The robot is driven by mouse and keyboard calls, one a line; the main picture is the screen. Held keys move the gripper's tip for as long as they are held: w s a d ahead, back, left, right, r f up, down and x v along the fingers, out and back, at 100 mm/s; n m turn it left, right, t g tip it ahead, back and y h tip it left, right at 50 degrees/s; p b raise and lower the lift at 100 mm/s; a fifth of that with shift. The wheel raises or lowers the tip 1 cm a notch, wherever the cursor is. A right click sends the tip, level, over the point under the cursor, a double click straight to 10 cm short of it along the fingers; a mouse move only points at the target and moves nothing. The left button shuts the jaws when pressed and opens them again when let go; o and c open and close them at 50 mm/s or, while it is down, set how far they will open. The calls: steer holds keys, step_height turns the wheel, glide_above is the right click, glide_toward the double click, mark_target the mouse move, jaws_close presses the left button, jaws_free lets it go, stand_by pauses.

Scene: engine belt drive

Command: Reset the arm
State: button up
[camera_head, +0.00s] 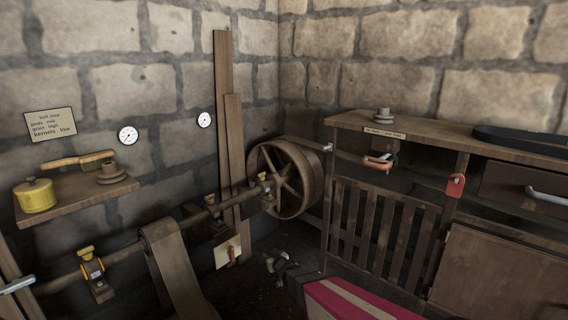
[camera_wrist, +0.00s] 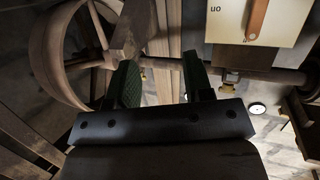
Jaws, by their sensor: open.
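My gripper (camera_wrist: 160,75) shows in the wrist view with its two dark green-padded fingers spread apart. Nothing is between them. Beyond the fingers are the wooden shaft (camera_wrist: 265,74) and the spoked wheel (camera_wrist: 50,65), seen at a turned angle. A pale plate (camera_wrist: 228,20) with a brown strap or handle and part of a word lies at the upper right. The fingers look clear of all of these, but the depth is hard to judge. In the head view a small grey shape (camera_head: 278,263) sits low near the wheel; I cannot tell whether it is part of my arm.
In the head view the large wheel (camera_head: 298,180) and the shaft with yellow-capped bearings (camera_head: 93,268) run along the left wall. A belt (camera_head: 172,268) hangs over the shaft. A wooden cabinet (camera_head: 460,143) with a slatted gate (camera_head: 385,230) fills the right. A shelf (camera_head: 75,200) carries a yellow pot (camera_head: 36,196).

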steer(key=s+d+r+m+g+h, duration=0.2)
steer(key=s+d+h, duration=0.15)
steer(key=d, duration=0.55)
steer(key=s+d+r+m+g+h, duration=0.2)
steer(key=d+m+g+h, duration=0.15)
steer(key=d, duration=0.55)
steer(key=s+d+r+g, duration=0.3)
steer(key=s, duration=0.5)
steer(key=s+d+r+g, duration=0.3)
steer(key=s+d+g, duration=0.1)
steer(key=s, duration=0.3)
steer(key=shift+s+d+r+m+h, duration=0.15)
steer(key=shift+s+d+m+h, duration=0.15)
steer(key=shift+s+m, duration=0.15)
